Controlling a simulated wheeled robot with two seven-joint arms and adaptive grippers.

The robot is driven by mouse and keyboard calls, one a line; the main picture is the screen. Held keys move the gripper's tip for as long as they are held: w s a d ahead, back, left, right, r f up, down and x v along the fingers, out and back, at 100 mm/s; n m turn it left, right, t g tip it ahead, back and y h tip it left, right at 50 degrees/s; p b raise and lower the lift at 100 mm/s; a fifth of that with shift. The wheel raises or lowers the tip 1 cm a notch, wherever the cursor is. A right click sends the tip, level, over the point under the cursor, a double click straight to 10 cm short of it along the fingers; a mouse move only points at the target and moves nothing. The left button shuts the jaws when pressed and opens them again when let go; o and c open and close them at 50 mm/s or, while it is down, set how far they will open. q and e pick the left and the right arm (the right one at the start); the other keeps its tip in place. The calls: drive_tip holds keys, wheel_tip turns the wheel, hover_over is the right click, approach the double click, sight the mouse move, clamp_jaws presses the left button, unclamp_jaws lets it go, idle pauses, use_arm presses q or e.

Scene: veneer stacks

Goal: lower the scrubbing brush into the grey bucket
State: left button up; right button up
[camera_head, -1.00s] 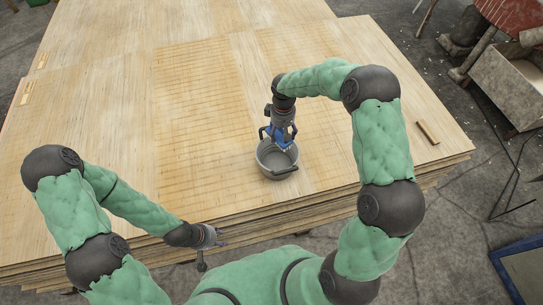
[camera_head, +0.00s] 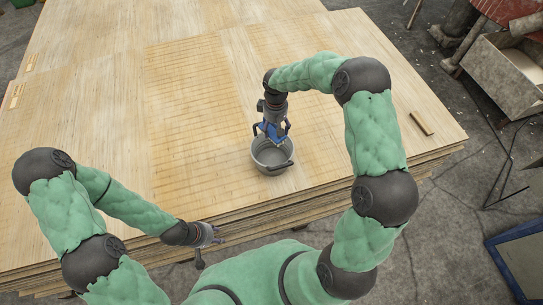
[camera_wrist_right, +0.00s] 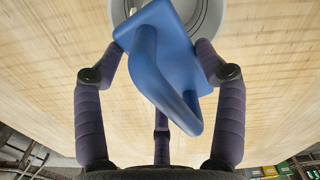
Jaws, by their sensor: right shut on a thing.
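The grey bucket (camera_head: 255,161) stands upright near the front edge of the veneer stack. My right gripper (camera_head: 271,132) points down over the bucket's far side, shut on the blue scrubbing brush (camera_head: 267,129). In the right wrist view, the brush (camera_wrist_right: 165,40) shows its blue back and curved handle between the fingers, with the bucket's rim (camera_wrist_right: 216,14) beyond it. The brush sits tilted, at or just above rim height; whether it touches the rim I cannot tell. Its bristles are mostly hidden. My left gripper (camera_head: 210,250) is empty, fingers apart, off the stack's front edge.
The veneer stack (camera_head: 200,110) is broad and mostly bare around the bucket. A box (camera_head: 505,75) stands on the floor at the right, and a blue-framed panel (camera_head: 518,262) lies at lower right.

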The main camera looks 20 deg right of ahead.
drive_tip(key=b, duration=1)
approach(275, 160)
drive_tip(key=shift+a, duration=0.15)
idle(1.9)
drive_tip(key=shift+f+b, duration=1.15)
drive_tip(key=shift+f, duration=0.7)
idle(1.4)
drive_tip(key=o, duration=1.3)
